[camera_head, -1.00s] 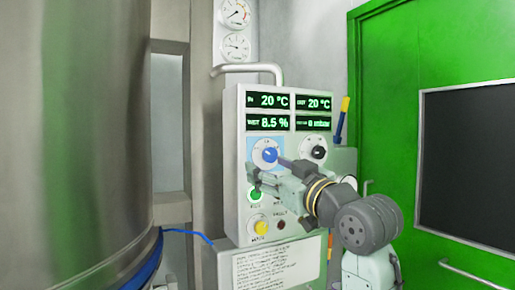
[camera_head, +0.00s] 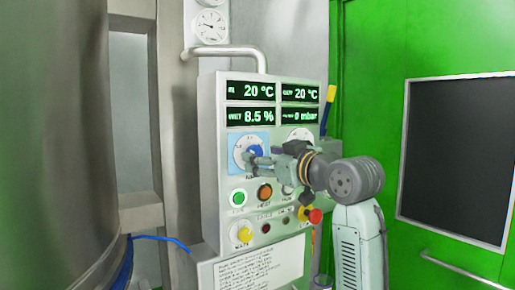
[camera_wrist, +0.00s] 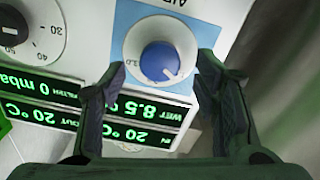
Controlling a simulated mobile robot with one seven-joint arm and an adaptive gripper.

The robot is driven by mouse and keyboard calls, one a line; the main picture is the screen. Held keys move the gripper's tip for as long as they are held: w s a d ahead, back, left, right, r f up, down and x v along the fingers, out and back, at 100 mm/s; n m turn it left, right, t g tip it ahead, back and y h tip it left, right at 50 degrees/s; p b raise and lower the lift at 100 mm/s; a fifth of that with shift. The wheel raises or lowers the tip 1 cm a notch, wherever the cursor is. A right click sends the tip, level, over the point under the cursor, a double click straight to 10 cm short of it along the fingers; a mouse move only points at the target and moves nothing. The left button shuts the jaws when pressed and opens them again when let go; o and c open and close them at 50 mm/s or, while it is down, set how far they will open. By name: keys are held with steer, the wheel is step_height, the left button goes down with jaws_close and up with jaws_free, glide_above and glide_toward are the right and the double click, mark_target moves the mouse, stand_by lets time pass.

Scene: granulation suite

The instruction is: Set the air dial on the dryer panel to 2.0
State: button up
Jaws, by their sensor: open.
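The dryer panel (camera_head: 209,160) is a pale upright box with green-lit displays. The air dial (camera_head: 248,151) is a blue knob on a light-blue plate at the panel's left, partly covered by my gripper in the head view. In the wrist view the air dial (camera_wrist: 160,62) sits upside down between my fingers, with a white pointer mark on the knob; the full scale cannot be read. My gripper (camera_wrist: 158,85) is open, its two fingers on either side of the dial. Whether they touch the knob cannot be told. My gripper (camera_head: 258,162) reaches in from the right.
A second, dark dial (camera_wrist: 14,28) is beside the air dial. Green (camera_head: 238,197), orange (camera_head: 264,192) and yellow (camera_head: 242,234) buttons and a red knob (camera_head: 315,215) are below. A steel vessel (camera_head: 60,130) is at left, a green door (camera_head: 395,50) at right.

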mark_target(258, 154)
steer(key=shift+p+x, duration=0.35)
steer(key=shift+x, duration=1.2)
steer(key=c, duration=1.1)
steer(key=shift+c, duration=0.2)
steer(key=shift+m, duration=0.4)
steer(key=m, duration=0.5)
steer(key=shift+m, duration=0.4)
steer(key=m, duration=0.5)
